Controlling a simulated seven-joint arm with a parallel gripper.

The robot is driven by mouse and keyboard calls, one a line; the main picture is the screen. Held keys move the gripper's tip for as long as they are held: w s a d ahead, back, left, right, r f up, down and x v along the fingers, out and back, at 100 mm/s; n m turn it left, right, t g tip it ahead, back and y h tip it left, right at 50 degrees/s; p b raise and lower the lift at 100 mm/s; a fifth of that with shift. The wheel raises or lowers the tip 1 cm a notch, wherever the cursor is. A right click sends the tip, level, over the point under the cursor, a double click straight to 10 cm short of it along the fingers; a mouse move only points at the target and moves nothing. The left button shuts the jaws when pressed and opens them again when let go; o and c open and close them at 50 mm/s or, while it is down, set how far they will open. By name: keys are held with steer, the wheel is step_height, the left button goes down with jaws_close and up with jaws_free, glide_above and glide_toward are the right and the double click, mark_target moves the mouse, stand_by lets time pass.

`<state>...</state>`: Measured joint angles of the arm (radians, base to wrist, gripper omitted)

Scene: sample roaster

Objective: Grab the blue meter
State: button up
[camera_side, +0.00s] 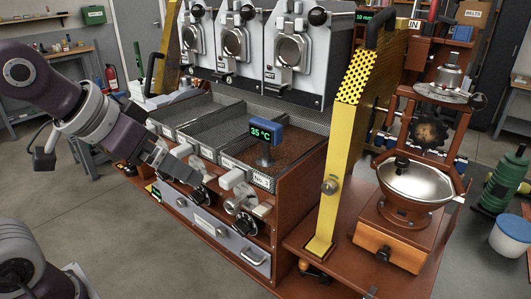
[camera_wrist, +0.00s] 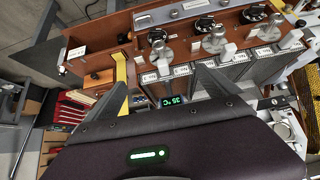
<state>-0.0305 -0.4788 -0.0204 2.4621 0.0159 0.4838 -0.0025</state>
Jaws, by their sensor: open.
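The blue meter (camera_side: 277,131) stands on a thin dark stem over the right-hand cooling tray of the roaster in the side view. Its green display reads 35 °C. In the wrist view the meter's display (camera_wrist: 173,100) shows upside down between the two fingers, close to the gripper body, which may hide part of it. My gripper (camera_side: 192,167) is in front of the trays, left of the meter and a little lower in the side picture, clearly apart from it. Its fingers (camera_wrist: 160,66) are spread with nothing held between them.
The sample trays (camera_side: 205,125) lie side by side behind white handles and knobs (camera_side: 247,203). Roaster drums (camera_side: 290,50) rise behind them. A yellow perforated side plate (camera_side: 342,150) stands right of the meter. A silver bowl (camera_side: 415,180) sits farther right. Floor at left is open.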

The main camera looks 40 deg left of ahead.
mark_target(260, 127)
steer(key=w+f+t, duration=0.1)
steer(key=w+t, duration=0.1)
steer(key=w, duration=0.5)
steer(key=w+t, duration=0.1)
steer(key=w, duration=0.7)
steer(key=w+f+t, duration=0.1)
steer(key=w+t, duration=0.1)
steer(key=w, duration=0.5)
steer(key=shift+w+a+f+t, duration=0.2)
steer(key=shift+a+f+t, duration=0.1)
steer(key=shift+a, duration=0.1)
steer(key=x, duration=0.7)
steer(key=shift+w+d+r, duration=0.2)
steer(key=shift+w+r, duration=0.05)
steer(key=shift+r, duration=0.05)
steer(key=c, duration=2.1)
steer(key=shift+r, duration=0.1)
steer(key=shift+c, duration=0.2)
